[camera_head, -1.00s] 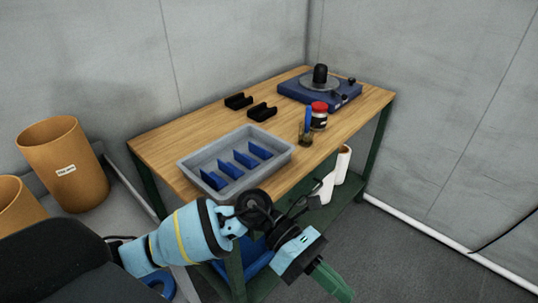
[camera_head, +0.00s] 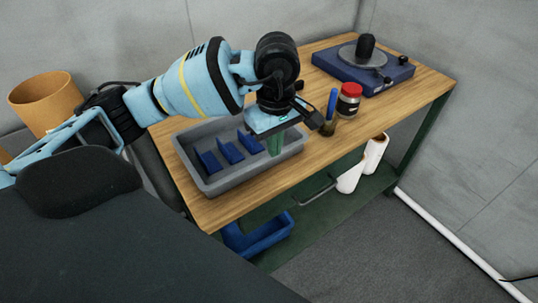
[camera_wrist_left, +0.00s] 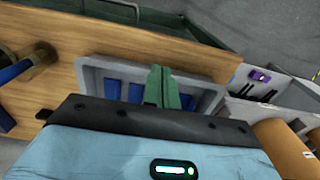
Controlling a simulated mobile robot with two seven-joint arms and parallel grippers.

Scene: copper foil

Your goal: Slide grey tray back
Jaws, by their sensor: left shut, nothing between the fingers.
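The grey tray (camera_head: 240,177) sits on the wooden table near its front left part, with several upright blue dividers (camera_head: 229,150) in it. My left gripper (camera_head: 275,146) points down over the right end of the tray, its green fingers shut and empty. In the left wrist view the shut fingers (camera_wrist_left: 162,88) overlap the tray (camera_wrist_left: 206,98) and its dividers; I cannot tell whether they touch it. My right gripper is in neither current view.
Right of the tray stand a small glass with a blue item (camera_head: 329,120) and a red-lidded jar (camera_head: 348,100). A blue turntable (camera_head: 365,72) is at the back right. White rolls (camera_head: 364,164) and a blue bin (camera_head: 259,236) are on the lower shelf.

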